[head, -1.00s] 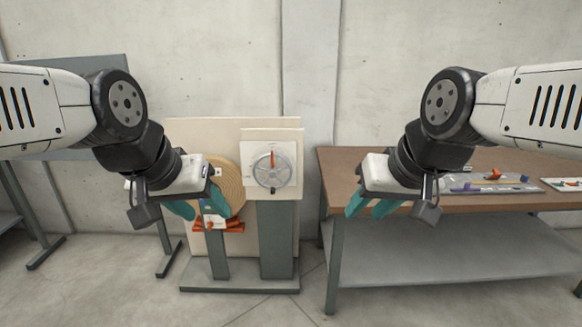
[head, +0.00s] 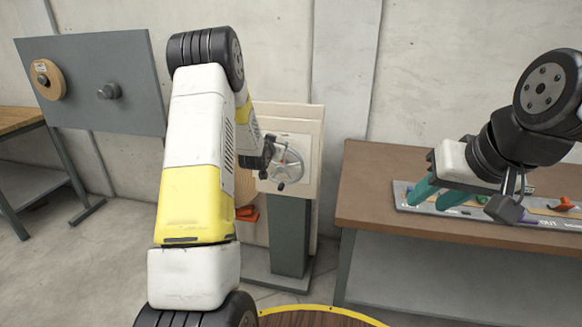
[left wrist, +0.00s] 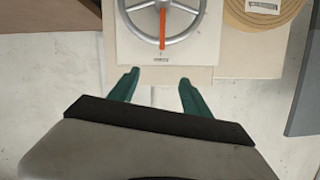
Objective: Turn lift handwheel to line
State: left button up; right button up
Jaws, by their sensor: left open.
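In the left wrist view the handwheel (left wrist: 182,22) shows at the top, cut by the frame edge. Its orange spoke (left wrist: 162,28) points down the picture toward a small dark mark (left wrist: 161,56) on the panel. My left gripper (left wrist: 158,78) is open and empty; its teal fingertips are apart, at the panel's edge in the picture, short of the rim. In the head view my left arm hides part of the wheel. My right gripper (head: 428,204) is open and empty over the bench.
A brown bench (head: 372,186) on the right carries a grey board (head: 520,215) with small coloured parts. A tan spiral disc (left wrist: 262,12) is beside the wheel panel. A grey upright board (head: 70,75) with a spool stands at the left. Bare floor shows at the lower left.

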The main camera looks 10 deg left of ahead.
pick_arm(q)
notch_tip(320, 180, down, 9)
jog(key=w+t, duration=0.1)
jog(key=w, duration=0.1)
jog(key=m+t, duration=0.2)
send_near(281, 170)
jog(key=w, duration=0.2)
jog(key=shift+h, duration=0.4)
jog(key=w, duration=0.7)
jog(key=shift+w+a, duration=0.15)
jog(key=shift+w, duration=0.05)
grip_shut()
